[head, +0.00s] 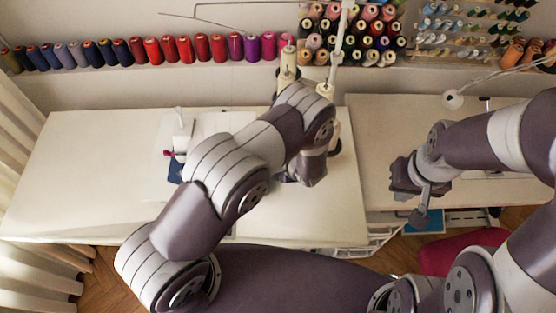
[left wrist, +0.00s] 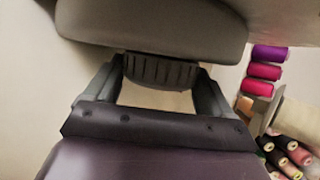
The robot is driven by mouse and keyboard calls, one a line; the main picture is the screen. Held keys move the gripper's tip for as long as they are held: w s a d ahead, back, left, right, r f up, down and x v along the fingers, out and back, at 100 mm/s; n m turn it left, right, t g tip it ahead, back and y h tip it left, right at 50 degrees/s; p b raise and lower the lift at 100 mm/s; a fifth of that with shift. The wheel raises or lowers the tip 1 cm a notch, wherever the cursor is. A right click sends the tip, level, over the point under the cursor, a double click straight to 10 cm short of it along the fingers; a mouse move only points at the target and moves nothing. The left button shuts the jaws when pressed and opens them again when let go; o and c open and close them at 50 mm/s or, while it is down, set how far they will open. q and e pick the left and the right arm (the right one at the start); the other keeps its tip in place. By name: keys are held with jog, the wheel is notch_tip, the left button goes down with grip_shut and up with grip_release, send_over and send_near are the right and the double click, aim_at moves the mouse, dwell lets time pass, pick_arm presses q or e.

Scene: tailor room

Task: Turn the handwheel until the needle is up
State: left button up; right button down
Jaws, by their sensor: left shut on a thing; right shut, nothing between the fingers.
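The dark ribbed handwheel (left wrist: 160,70) shows in the left wrist view, under the rounded grey body of the sewing machine (left wrist: 150,27). My left gripper (left wrist: 161,82) has a finger on each side of the handwheel and is shut on it. In the head view my left arm covers the handwheel and most of the machine; only its white left end (head: 185,130) shows. The needle cannot be made out. My right gripper (head: 417,190) is shut and empty, over the right-hand table and clear of the machine.
The white sewing table (head: 80,170) is bare on its left side. A second table (head: 375,150) stands to the right. Thread spools (head: 205,46) line the wall shelf, with several cones (head: 375,27) at the right. A pink seat (head: 455,250) is below the right arm.

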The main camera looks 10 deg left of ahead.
pick_arm(q)
jog(key=o, duration=0.9)
jog(key=b+v, duration=0.1)
jog(key=v, duration=1.1)
jog(key=shift+s+d+r, duration=0.15)
jog(key=shift+s+d, duration=0.05)
